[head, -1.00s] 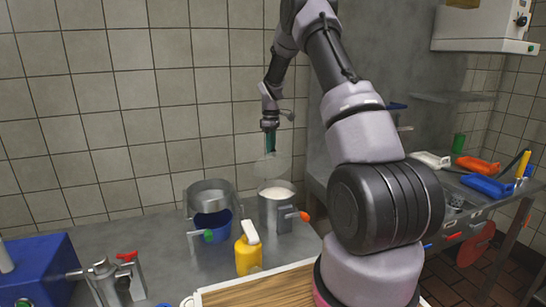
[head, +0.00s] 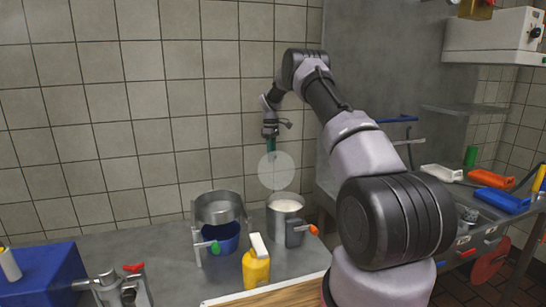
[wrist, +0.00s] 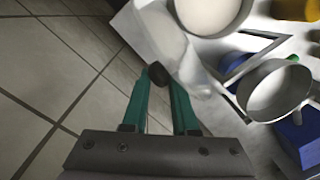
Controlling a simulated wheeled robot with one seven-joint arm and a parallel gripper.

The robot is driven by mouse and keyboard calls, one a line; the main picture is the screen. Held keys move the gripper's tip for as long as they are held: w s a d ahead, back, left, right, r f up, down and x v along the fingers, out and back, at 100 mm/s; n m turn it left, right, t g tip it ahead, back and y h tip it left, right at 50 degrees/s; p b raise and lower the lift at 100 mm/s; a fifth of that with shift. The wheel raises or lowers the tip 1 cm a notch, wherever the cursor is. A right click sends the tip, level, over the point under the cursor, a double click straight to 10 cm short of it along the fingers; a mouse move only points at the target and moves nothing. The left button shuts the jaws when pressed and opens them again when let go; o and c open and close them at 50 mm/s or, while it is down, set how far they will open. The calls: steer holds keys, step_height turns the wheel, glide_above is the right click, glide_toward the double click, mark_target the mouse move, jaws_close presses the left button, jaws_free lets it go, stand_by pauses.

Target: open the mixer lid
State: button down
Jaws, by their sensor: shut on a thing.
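The mixer (head: 286,223) is a metal pot with white cream inside and an orange-tipped handle, on the counter. Its mouth is uncovered. My gripper (head: 271,151) is above it, shut on the black knob (wrist: 157,72) of the clear round lid (head: 276,171). The lid hangs tilted in the air, its face toward the head camera, apart from the pot's rim. In the wrist view the lid (wrist: 190,68) is a faint see-through shape beside the knob, and the cream-filled mixer (wrist: 207,12) lies beyond it.
A metal pot in a stand (head: 218,207) over a blue bowl (head: 220,236) stands left of the mixer. A yellow bottle (head: 256,270) stands in front. A blue box (head: 40,275) is at far left. The tiled wall (head: 150,120) is close behind. Colored tools lie at right.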

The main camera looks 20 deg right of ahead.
steer(key=shift+w+d+f+g, duration=0.3)
steer(key=shift+d+f, duration=0.1)
steer(key=shift+d, duration=0.35)
steer(key=c, duration=0.9)
jaws_free()
steer(key=o, duration=0.4)
steer(key=shift+w+d+f, duration=0.1)
steer(key=shift+w+d, duration=0.05)
steer(key=shift+w, duration=0.05)
steer(key=shift+s+a, duration=0.1)
steer(key=shift+a, duration=0.35)
steer(key=r, duration=0.3)
steer(key=w+r, duration=0.1)
steer(key=r, duration=0.6)
steer(key=shift+w+r, duration=0.25)
steer(key=shift+r, duration=0.15)
